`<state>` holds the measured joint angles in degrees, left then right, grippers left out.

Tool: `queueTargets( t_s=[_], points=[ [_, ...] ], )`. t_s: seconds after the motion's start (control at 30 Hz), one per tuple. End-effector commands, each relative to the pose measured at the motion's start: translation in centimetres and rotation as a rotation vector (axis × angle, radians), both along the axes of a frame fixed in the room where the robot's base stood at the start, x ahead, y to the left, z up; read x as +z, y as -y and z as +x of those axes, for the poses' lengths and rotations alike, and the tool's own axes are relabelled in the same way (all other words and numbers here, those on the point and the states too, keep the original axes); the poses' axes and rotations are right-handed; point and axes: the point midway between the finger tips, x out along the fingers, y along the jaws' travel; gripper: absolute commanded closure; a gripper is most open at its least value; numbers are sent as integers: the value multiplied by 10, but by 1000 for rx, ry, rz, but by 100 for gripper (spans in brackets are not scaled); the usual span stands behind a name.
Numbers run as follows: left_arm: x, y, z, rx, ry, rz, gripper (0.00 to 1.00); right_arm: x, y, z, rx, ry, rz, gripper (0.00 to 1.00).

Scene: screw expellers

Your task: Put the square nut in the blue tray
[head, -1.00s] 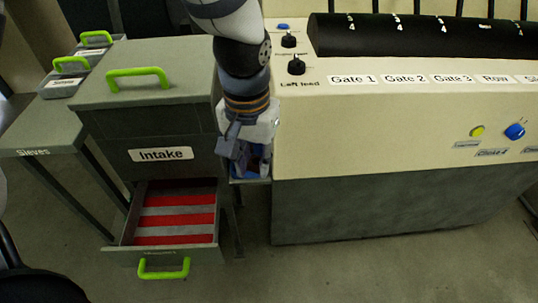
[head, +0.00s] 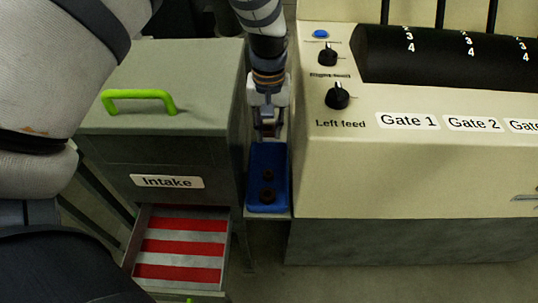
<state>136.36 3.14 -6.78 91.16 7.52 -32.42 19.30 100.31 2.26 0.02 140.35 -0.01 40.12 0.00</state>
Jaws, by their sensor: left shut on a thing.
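The blue tray (head: 256,160) is a narrow open box on a small ledge between the Intake cabinet and the cream machine. Two small dark round pieces (head: 267,185) lie in its near half; I cannot make out their exact shape. My left gripper (head: 268,134) points down over the far end of the tray. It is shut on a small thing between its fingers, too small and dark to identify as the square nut. I cannot tell whether the fingertips touch the tray. My right gripper is out of view.
The Intake cabinet (head: 205,153) stands left of the tray, with a green lid handle (head: 139,97). Its lower drawer (head: 182,247) is open, with red and grey stripes and no pieces visible. The cream machine (head: 340,165) with Left feed knob (head: 337,96) stands close on the right.

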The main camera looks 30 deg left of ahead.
Motion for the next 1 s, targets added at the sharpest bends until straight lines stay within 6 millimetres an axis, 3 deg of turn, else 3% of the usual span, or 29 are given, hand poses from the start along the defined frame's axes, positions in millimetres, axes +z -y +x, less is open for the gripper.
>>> queueTargets(
  t_s=[0.07, 0.23, 0.57, 0.93, 0.97, 1.0],
  points=[
    [-7, 0, -1, -1, -4, 0, 100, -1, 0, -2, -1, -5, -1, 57],
    [-49, 0, -2, 0, -9, -1, 100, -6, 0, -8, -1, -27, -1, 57],
    [-100, 0, -2, 0, -6, 0, 100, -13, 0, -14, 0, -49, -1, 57],
    [-105, 0, -1, 0, -1, -1, 100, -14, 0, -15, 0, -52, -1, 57],
    [-105, 0, -1, 0, -1, -1, 75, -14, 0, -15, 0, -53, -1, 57],
    [-104, 0, 0, 0, 0, 0, 66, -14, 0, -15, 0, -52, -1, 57]
  ],
)
